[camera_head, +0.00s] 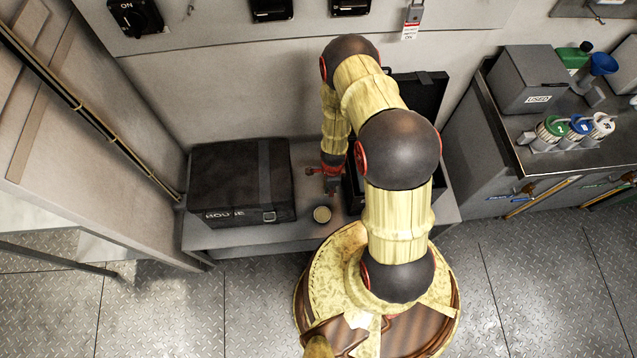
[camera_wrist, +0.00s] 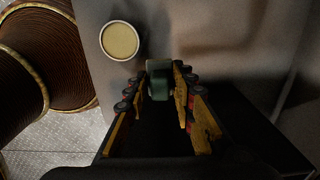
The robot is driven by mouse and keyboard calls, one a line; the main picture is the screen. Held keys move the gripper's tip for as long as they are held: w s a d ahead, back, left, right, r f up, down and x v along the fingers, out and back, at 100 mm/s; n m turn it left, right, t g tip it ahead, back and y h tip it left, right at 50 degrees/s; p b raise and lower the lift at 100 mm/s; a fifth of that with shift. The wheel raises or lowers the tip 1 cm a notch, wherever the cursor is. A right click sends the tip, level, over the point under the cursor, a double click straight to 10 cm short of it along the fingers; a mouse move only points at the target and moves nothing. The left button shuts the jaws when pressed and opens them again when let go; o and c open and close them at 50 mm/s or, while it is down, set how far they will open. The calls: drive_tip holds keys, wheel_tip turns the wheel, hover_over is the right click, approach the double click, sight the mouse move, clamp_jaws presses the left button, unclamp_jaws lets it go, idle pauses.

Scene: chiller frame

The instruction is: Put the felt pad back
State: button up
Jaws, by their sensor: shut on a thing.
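My gripper (camera_wrist: 158,90) is shut on a small dark green block (camera_wrist: 160,66), which shows between its fingertips in the wrist view. I cannot tell for certain whether this block is the felt pad. In the head view my gripper (camera_head: 332,184) is low over the grey bench, at the left edge of an open black case (camera_head: 416,92); the block cannot be made out there. A round tan thing with a pale rim (camera_head: 322,214) stands on the bench near the front edge; it also shows at upper left in the wrist view (camera_wrist: 120,40).
A closed black bag (camera_head: 238,180) with a strap and buckle fills the bench's left side. My arm hides much of the open case. At right, a counter holds a grey box marked USED (camera_head: 530,80) and several capped bottles (camera_head: 578,128). Bare bench (camera_head: 235,238) shows along the front.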

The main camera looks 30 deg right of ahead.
drive_tip(key=w+f, duration=0.2)
drive_tip(key=w, duration=0.2)
hover_over(319, 186)
drive_tip(key=shift+s+a+f, duration=0.1)
drive_tip(key=shift+f, duration=2.4)
drive_tip(key=shift+f, duration=0.35)
drive_tip(key=shift+f+b, duration=0.5)
drive_tip(key=shift+f, duration=0.95)
drive_tip(key=shift+f, duration=0.2)
drive_tip(key=o, duration=0.9)
drive_tip(key=shift+r, duration=0.1)
drive_tip(key=shift+o, duration=0.5)
drive_tip(key=shift+r, duration=0.1)
